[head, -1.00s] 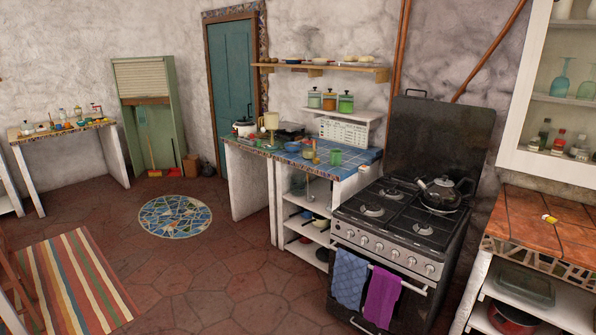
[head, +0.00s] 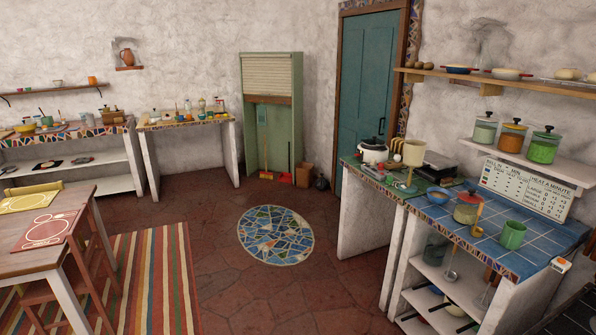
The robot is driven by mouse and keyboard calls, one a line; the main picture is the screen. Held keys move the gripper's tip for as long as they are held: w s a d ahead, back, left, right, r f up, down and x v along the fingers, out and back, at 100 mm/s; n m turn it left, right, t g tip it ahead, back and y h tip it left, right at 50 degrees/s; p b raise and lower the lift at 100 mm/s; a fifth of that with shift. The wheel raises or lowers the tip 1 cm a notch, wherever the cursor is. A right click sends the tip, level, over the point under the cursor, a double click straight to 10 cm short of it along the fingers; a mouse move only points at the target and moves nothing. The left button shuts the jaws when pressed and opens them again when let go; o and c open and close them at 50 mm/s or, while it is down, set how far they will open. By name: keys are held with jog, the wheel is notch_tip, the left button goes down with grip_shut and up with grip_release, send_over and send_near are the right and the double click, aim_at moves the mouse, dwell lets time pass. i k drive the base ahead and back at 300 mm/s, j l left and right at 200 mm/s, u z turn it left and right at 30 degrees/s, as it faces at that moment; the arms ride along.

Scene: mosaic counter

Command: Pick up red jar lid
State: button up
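I cannot make out a red jar lid for certain. On the blue-tiled counter (head: 545,247) at the right stands a jar (head: 466,212) with a reddish top, too small to tell whether that is a loose lid. Small reddish items (head: 374,170) lie by the white pot (head: 373,150) on the green counter section; their shapes are unclear. My gripper is not in view.
A green mug (head: 512,235) and a blue bowl (head: 438,195) stand on the tiled counter. A wooden table (head: 35,262) is at the left. A striped rug (head: 150,280) and round mosaic (head: 275,235) lie on open floor.

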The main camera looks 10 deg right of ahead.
aim_at(471, 196)
jog(key=i+z, duration=0.15)
jog(key=i, duration=0.3)
jog(key=i+j+z, duration=0.15)
jog(key=i, duration=0.25)
jog(key=i+j+z, duration=0.2)
jog(key=i, duration=0.25)
jog(key=i+l+z, duration=0.3)
jog(key=i+z, duration=0.15)
jog(key=i+l+z, duration=0.1)
jog(key=i+z, duration=0.35)
jog(key=i, duration=0.25)
jog(key=i+j+z, duration=0.1)
jog(key=i+z, duration=0.35)
jog(key=i, duration=0.15)
